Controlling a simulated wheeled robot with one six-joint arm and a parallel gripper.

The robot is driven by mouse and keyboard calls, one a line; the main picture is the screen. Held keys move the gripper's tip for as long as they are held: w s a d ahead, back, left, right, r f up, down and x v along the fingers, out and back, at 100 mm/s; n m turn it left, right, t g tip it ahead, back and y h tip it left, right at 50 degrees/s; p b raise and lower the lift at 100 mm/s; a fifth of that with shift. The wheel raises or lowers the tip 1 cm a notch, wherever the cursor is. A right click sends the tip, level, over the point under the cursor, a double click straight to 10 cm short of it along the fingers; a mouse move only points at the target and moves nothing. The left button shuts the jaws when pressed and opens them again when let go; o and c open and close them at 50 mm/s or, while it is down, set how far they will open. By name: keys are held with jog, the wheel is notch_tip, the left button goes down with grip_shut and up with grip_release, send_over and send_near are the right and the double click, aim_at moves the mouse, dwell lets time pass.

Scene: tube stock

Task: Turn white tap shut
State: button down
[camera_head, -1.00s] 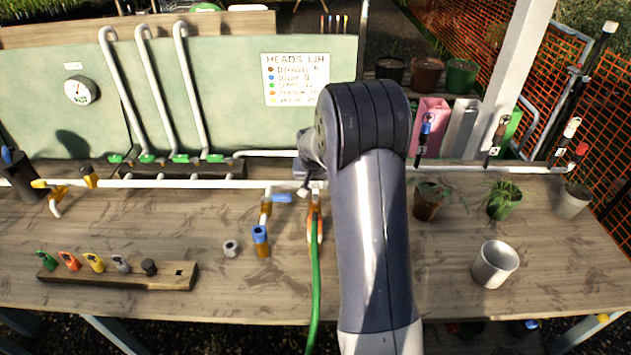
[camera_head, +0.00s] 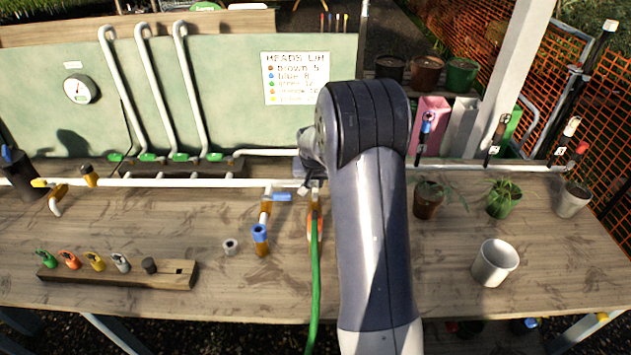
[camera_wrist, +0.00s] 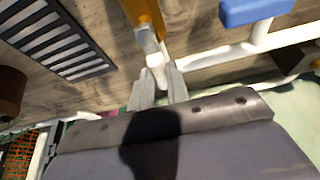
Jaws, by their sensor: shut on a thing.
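The white tap (camera_wrist: 153,57) shows in the wrist view as a pale piece between my fingertips, below a brass-coloured body. My gripper (camera_wrist: 160,74) is shut on it, close beside the white pipe (camera_wrist: 225,60). My fingers cover part of the tap, so its exact angle is hard to tell. In the head view my gripper is mostly hidden behind my arm, above the brass fitting (camera_head: 315,206) that leads to the green hose (camera_head: 315,280).
A blue-handled tap (camera_head: 282,197) sits just left of my gripper, also in the wrist view (camera_wrist: 258,10). A blue-topped fitting (camera_head: 260,241) and a grey ring (camera_head: 231,247) are nearby. A white cup (camera_head: 494,263) and potted plants (camera_head: 504,204) stand right; a wooden rack (camera_head: 120,276) lies left.

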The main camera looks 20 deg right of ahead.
jog(key=shift+f+b, duration=0.15)
jog(key=shift+b, duration=0.25)
jog(key=m+b, duration=0.1)
jog(key=m+h+b, duration=0.1)
jog(key=b, duration=0.1)
jog(key=shift+s+d+f+m+g, duration=0.2)
jog(key=shift+d+m+g, duration=0.1)
jog(key=shift+d+m, duration=0.1)
jog(key=s+m+g+b, duration=0.1)
jog(key=m+b, duration=0.1)
jog(key=m, duration=0.3)
jog(key=s+m+g+b, duration=0.1)
jog(key=m+g+b, duration=0.1)
jog(key=m, duration=0.3)
jog(key=s+d+m+g+h+b, duration=0.1)
jog(key=s+m+g+b, duration=0.1)
jog(key=m, duration=0.2)
jog(key=shift+s+r+m, duration=0.1)
jog(key=shift+r+m, duration=0.25)
jog(key=shift+m, duration=0.05)
jog(key=c, duration=1.4)
grip_release()
jog(key=shift+o, duration=0.2)
